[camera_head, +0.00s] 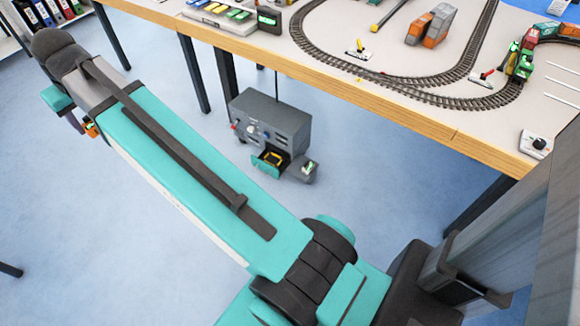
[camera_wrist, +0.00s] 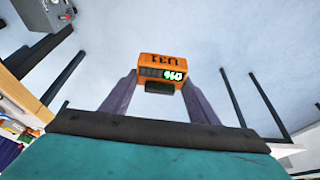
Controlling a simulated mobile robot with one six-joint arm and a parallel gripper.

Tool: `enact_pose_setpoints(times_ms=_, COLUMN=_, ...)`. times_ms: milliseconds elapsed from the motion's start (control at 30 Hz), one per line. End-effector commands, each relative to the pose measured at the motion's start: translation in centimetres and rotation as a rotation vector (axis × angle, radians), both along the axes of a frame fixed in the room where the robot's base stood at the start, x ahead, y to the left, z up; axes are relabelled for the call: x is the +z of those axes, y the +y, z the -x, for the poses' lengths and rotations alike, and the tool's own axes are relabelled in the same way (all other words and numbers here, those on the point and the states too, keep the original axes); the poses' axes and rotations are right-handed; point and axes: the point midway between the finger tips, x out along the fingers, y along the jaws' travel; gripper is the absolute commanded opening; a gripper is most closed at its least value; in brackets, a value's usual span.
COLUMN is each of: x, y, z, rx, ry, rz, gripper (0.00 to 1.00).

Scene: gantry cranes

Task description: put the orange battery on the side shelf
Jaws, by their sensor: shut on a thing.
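The orange battery (camera_wrist: 150,60), with dark lettering and a small green lit display, is between the two fingers of my gripper (camera_wrist: 161,84) in the wrist view. The gripper is shut on it, and floor shows beyond. In the head view, a bit of the orange battery (camera_head: 91,129) shows beside my arm at the left; most of it and the gripper are hidden behind the arm. A shelf with binders (camera_head: 42,22) stands at the upper left of the head view. I cannot tell whether it is the side shelf.
A wood-edged table (camera_head: 440,125) with model train tracks fills the upper right. A grey cabinet (camera_head: 272,118) with an open drawer (camera_head: 268,165) stands on the floor below it. Table legs (camera_head: 193,72) stand near the arm. The blue floor at left is largely clear.

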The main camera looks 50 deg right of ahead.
Motion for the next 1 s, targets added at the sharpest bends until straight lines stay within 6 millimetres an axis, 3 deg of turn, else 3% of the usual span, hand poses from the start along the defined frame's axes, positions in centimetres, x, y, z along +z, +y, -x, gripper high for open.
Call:
enact_pose_setpoints(times_ms=267, x=-0.1, y=0.0, z=0.0, rx=0.001, ry=-0.001, rz=0.000, gripper=0.23)
enact_pose_setpoints(times_ms=467, x=-1.9, y=-0.8, z=-0.1, rx=0.006, ry=0.002, rz=0.001, gripper=0.23)
enact_pose_setpoints(times_ms=667, x=-6.6, y=-3.2, z=-0.3, rx=0.015, ry=0.011, rz=0.002, gripper=0.23)
enact_pose_setpoints(times_ms=1000, x=-17.4, y=-9.3, z=0.1, rx=0.040, ry=0.025, rz=0.001, gripper=0.23)
